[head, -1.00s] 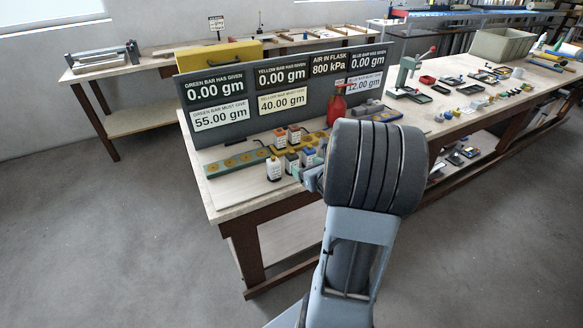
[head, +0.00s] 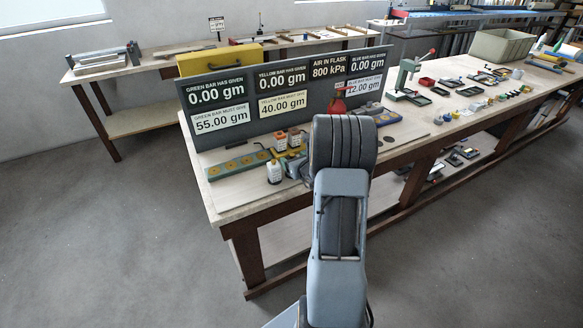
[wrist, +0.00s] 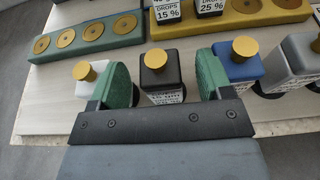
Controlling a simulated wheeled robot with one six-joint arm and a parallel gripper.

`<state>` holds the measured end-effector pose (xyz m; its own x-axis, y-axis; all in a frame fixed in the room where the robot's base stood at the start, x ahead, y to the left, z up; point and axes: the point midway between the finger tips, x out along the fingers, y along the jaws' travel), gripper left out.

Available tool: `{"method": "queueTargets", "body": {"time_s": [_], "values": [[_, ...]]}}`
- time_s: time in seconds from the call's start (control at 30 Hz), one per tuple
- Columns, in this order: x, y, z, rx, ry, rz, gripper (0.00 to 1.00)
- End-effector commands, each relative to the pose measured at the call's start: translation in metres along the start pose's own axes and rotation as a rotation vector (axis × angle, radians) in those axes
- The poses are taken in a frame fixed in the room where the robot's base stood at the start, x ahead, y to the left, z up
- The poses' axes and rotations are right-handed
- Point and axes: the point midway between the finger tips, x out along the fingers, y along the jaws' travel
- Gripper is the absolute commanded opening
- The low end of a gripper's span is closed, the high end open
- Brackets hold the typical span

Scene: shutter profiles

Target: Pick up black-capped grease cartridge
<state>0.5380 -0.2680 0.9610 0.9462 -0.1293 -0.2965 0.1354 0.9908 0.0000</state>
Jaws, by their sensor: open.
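The black-capped grease cartridge (wrist: 160,77) stands upright in the wrist view, with a dark top, a gold disc on it and a pale printed label. My gripper (wrist: 161,68) is open, with one green finger on each side of this cartridge. I cannot tell whether either finger touches it. The cartridge's lower part is partly hidden by the gripper's dark crossbar. In the head view my own arm hides most of this spot on the bench.
A white-topped cartridge (wrist: 93,72) stands left of the fingers; a blue-topped one (wrist: 238,68) and a grey one (wrist: 287,65) stand right. Behind are a green bar (wrist: 88,38) with gold discs and a yellow bar (wrist: 225,22). A sign panel (head: 235,118) rises behind.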

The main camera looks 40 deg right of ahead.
Motion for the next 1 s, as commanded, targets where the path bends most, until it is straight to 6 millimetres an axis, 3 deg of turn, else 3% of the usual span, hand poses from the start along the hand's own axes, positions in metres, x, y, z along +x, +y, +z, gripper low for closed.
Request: {"method": "queueTargets", "body": {"time_s": [0.17, 0.43, 1.0], "values": [[0.015, 0.001, 0.001, 0.000, 0.000, 0.000, 0.72], [0.017, 0.000, 0.000, 0.000, 0.000, 0.000, 0.72], [0.017, 0.000, 0.000, 0.000, -0.001, 0.000, 0.19]]}}
